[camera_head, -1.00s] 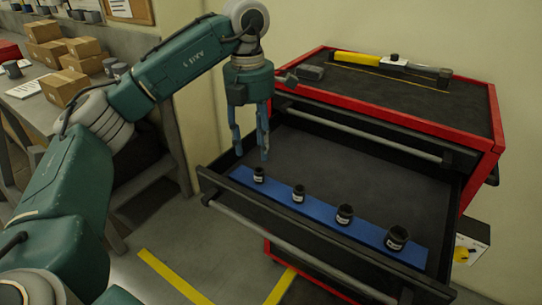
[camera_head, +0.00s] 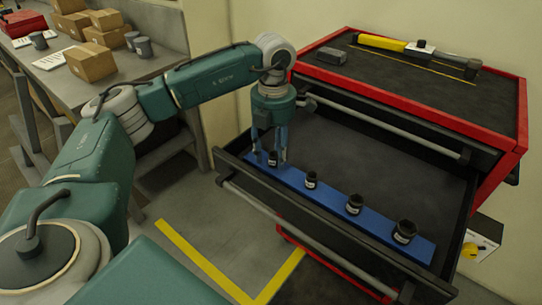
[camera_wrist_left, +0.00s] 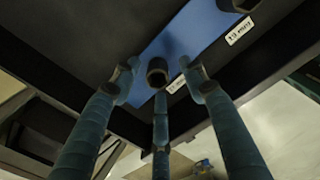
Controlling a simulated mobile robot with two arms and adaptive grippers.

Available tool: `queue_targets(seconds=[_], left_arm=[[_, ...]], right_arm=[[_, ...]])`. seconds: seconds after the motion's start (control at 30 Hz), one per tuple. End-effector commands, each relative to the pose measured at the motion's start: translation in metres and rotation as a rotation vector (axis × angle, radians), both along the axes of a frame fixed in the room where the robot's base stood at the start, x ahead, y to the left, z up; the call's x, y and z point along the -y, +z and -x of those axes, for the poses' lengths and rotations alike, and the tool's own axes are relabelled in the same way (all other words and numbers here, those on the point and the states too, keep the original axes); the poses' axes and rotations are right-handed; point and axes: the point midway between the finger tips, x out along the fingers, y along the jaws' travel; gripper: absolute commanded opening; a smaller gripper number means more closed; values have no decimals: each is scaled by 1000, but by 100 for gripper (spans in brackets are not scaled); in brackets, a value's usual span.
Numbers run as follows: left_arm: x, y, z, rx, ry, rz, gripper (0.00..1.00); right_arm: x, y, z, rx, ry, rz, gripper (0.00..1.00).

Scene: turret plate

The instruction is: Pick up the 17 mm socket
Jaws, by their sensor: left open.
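Several black sockets stand upright in a row on a blue strip (camera_head: 329,201) in the open drawer, growing larger from left to right. The size labels are too small to read surely, so I cannot tell which is the 17 mm one. My left gripper (camera_head: 270,154) points down, open, over the smallest, leftmost socket (camera_head: 272,158). In the left wrist view this socket (camera_wrist_left: 157,72) shows between the three spread fingers, with no clear contact. The other sockets are a small one (camera_head: 311,180), a middle one (camera_head: 354,204) and the largest (camera_head: 405,231). My right gripper is out of view.
The drawer's front wall (camera_head: 250,178) and handle bar run close in front of the strip. The drawer floor (camera_head: 370,165) behind it is clear. The red-edged cabinet top (camera_head: 440,90) carries a yellow-handled tool (camera_head: 382,42) and a grey block (camera_head: 331,56). A workbench with boxes stands left.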

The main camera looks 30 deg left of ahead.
Motion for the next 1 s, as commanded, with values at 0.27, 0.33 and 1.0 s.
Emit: queue_targets(seconds=[0.27, 0.33, 1.0], left_arm=[[0, -7, 0, 1, -1, 0, 44], [0, -7, 0, 1, -1, 0, 36], [0, 4, -1, 3, 0, 1, 0]], right_arm=[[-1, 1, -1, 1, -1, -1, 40], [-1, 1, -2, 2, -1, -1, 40], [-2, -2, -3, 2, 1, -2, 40]])
